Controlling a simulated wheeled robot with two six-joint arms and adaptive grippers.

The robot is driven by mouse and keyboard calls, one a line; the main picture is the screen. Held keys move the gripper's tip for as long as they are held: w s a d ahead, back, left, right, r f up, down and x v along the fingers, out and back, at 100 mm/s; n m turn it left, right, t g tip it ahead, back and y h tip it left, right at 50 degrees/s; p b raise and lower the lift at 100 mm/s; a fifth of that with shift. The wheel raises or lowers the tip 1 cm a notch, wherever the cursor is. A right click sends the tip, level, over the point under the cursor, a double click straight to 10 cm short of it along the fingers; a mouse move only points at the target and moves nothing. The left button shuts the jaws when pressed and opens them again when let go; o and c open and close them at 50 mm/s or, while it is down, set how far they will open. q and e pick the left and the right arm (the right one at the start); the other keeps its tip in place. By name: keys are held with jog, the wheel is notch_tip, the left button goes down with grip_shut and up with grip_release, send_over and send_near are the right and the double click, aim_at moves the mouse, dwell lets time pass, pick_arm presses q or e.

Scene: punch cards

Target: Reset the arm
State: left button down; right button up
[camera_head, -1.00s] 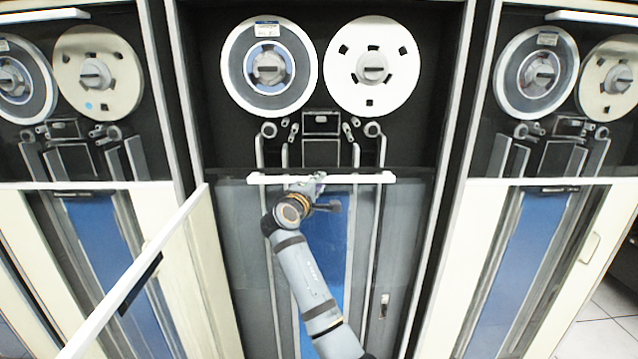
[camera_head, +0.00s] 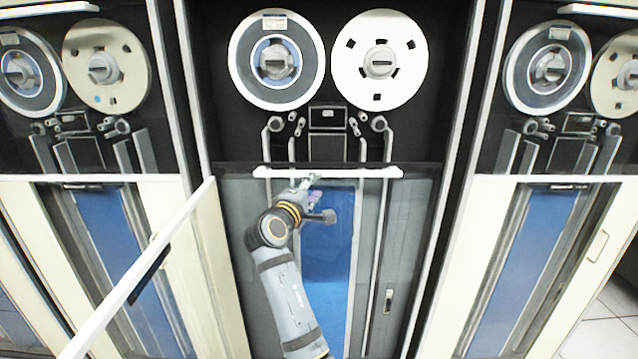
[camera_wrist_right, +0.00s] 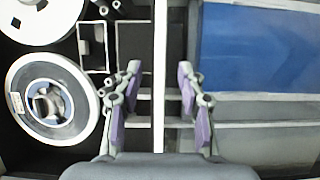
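My right gripper (camera_head: 312,180) is at the white horizontal bar (camera_head: 345,172) across the middle cabinet, near the bar's left part. In the right wrist view the fingers of the gripper (camera_wrist_right: 160,105) are spread apart with purple pads. The white bar (camera_wrist_right: 160,60) runs through the gap between them, and neither pad visibly touches it. I cannot tell how deep the bar sits between the fingers. My right arm (camera_head: 285,285) rises from below in front of the blue panel. My left gripper is not in view.
A white-framed door (camera_head: 150,262) stands open at the left of the middle cabinet. Tape reels (camera_head: 276,60) sit above the bar. Similar cabinets flank both sides. Tiled floor (camera_head: 603,325) shows at the lower right.

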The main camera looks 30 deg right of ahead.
dwell(0.4)
jog(key=w+a+f+n+y, duration=0.1)
jog(key=a+f+n+y, duration=0.2)
jog(key=f, duration=1.5)
jog(key=a+f+y, duration=0.3)
jog(key=f+y, duration=0.2)
jog(key=f, duration=1.3)
jog(key=s+a+f+g+y, duration=0.15)
jog(key=s+f, duration=0.45)
jog(key=f, duration=0.7)
jog(key=s+a+f+m+g+y+p, duration=0.1)
jog(key=s+f+m+g+y, duration=0.3)
jog(key=s+f, duration=1.75)
jog(key=s+d+f+m+g, duration=0.1)
jog(key=s+f+m+g, duration=0.1)
jog(key=s, duration=1.1)
jog(key=s+f+m+g, duration=0.2)
jog(key=s+f+m, duration=0.1)
jog(key=s, duration=1.1)
jog(key=shift+d+f+m, duration=0.4)
jog(key=shift+m, duration=0.1)
jog(key=shift+c, duration=0.4)
